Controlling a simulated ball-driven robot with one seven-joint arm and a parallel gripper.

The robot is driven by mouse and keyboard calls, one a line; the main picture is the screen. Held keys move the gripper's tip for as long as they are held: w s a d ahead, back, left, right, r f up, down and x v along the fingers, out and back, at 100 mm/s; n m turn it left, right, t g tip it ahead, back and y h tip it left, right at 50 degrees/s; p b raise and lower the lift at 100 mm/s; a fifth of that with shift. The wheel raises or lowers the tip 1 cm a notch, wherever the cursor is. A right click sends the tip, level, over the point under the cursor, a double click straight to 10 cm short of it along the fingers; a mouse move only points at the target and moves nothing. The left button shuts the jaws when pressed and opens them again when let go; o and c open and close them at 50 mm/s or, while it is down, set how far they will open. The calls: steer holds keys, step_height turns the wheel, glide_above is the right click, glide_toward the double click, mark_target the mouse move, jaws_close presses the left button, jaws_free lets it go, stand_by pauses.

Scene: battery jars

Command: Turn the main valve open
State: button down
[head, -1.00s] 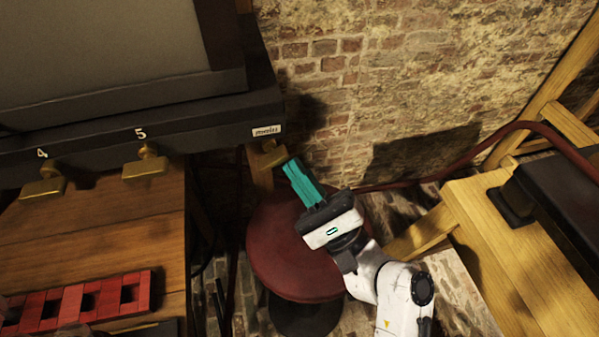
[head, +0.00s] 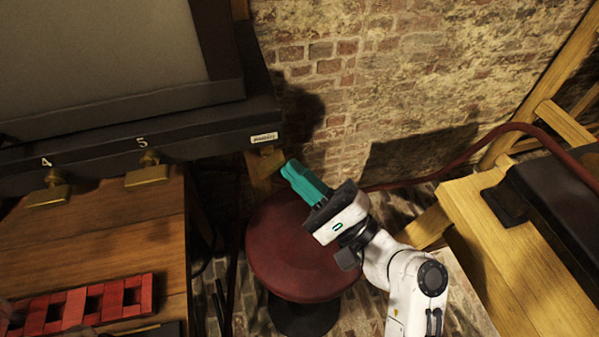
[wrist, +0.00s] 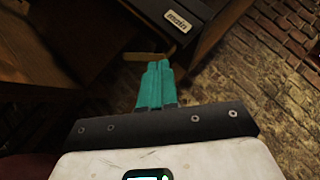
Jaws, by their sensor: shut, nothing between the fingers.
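The main valve (head: 267,161) is a brass handle under the front edge of the dark cabinet, below a small white label (head: 264,138). In the wrist view the label reads "main" (wrist: 178,22), and the brass handle (wrist: 145,56) lies crosswise just beyond my fingertips. My gripper (head: 288,169) has teal fingers, shut together and empty, pointing up-left at the valve from its lower right. In the wrist view the fingertips (wrist: 158,65) overlap the handle's right part. I cannot tell whether they touch it. The stem is mostly hidden.
Brass valves numbered 4 (head: 48,190) and 5 (head: 148,171) are along the cabinet front to the left. A red round stool (head: 290,262) is below my gripper. A wooden table (head: 95,245) with red blocks (head: 80,305) is at left. A brick wall (head: 400,70) stands behind.

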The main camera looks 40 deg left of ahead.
steer(key=shift+r+n+g+h+p, duration=0.35)
steer(key=shift+n+g+h+p, duration=0.25)
steer(key=shift+n, duration=0.4)
steer(key=shift+r+n+g+h+p, duration=0.35)
steer(key=shift+n+g+h+p, duration=0.2)
steer(key=shift+n, duration=0.45)
steer(key=shift+s+a+r+n+g+h+p, duration=0.1)
steer(key=shift+r+n+g+h+p, duration=0.25)
steer(key=shift+n+h+p, duration=0.8)
steer(key=shift+r+p, duration=0.3)
steer(key=shift+p, duration=0.05)
stand_by(0.8)
stand_by(2.0)
